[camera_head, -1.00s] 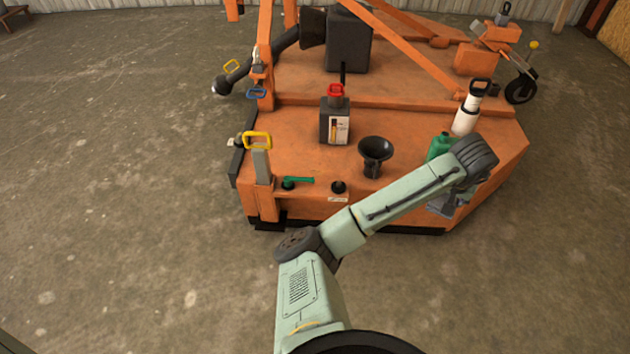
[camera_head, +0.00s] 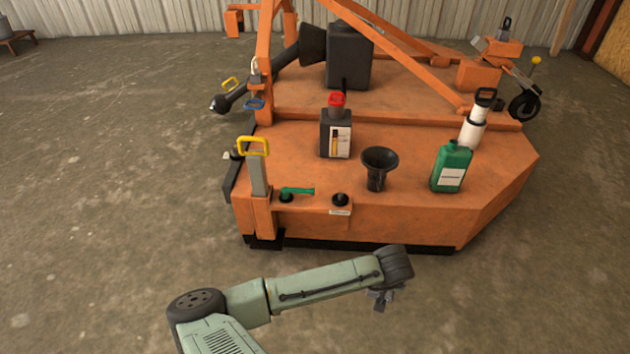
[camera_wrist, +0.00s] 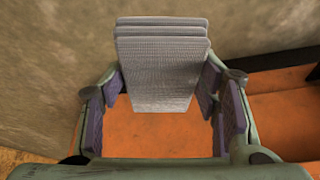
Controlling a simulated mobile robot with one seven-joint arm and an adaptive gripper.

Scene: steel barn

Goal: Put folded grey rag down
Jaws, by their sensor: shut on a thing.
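The folded grey rag (camera_wrist: 162,65) is a stack of flat ribbed layers. It sits between the purple-padded fingers of my gripper (camera_wrist: 161,92) in the wrist view. The gripper is shut on it and holds it over an orange surface (camera_wrist: 160,140) and bare floor. In the head view my gripper (camera_head: 382,300) points downward just in front of the near edge of the orange machine deck (camera_head: 420,215). The rag cannot be made out clearly there.
On the deck stand a dark bottle with a red cap (camera_head: 336,132), a black funnel (camera_head: 378,170), a green jug (camera_head: 452,168) and a white cylinder (camera_head: 473,128). A yellow-handled post (camera_head: 258,170) is at the left corner. Deck between funnel and jug is clear.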

